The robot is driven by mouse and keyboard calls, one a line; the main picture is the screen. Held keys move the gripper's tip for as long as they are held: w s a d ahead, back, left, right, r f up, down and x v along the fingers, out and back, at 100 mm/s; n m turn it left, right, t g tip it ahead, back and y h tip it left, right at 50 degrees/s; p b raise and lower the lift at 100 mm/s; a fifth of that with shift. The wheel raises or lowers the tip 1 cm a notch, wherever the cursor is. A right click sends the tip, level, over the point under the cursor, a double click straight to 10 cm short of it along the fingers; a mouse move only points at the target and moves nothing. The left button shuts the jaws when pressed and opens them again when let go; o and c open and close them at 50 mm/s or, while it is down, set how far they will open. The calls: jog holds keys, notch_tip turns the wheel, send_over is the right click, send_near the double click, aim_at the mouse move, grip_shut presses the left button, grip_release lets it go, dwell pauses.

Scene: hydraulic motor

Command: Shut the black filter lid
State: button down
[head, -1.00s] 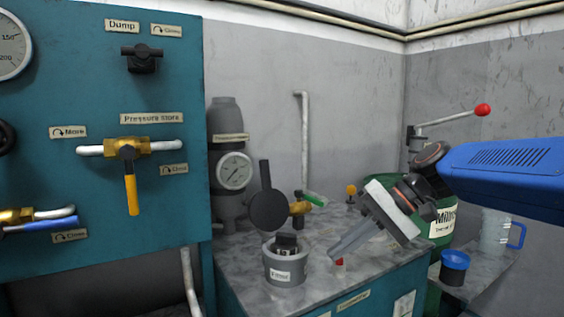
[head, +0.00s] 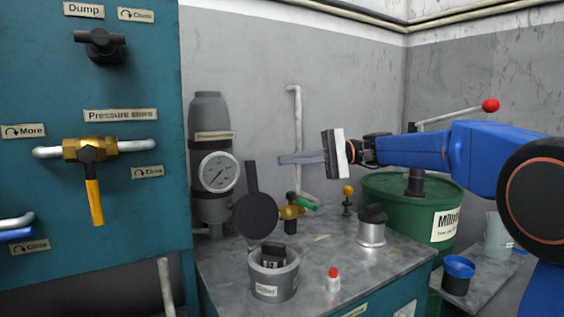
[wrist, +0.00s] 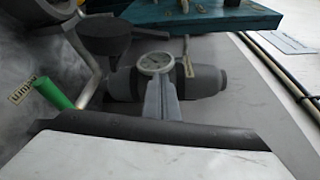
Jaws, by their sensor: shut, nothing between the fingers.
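The black filter lid (head: 255,214) is a round disc with a handle, standing up in the open position behind the grey filter housing (head: 272,283). The housing sits on the metal bench top, with a dark block showing in its open top. My gripper (head: 281,160) is shut and empty, pointing left, higher than the lid and to its right in the head view. In the wrist view, my gripper's fingers (wrist: 161,100) point toward the gauge, and the lid (wrist: 104,40) shows to their upper left.
A gauge (head: 219,171) on a grey cylinder stands behind the lid. A green-handled brass valve (head: 292,211) is right of the lid.

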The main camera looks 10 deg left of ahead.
jog(key=x, duration=0.9)
jog(key=shift+s+d+r, duration=0.25)
jog(key=shift+s+d, duration=0.5)
jog(key=shift+s, duration=0.1)
jog(key=shift+s+d+r, duration=0.15)
jog(key=shift+s+d, duration=0.3)
jog(key=shift+s, duration=0.3)
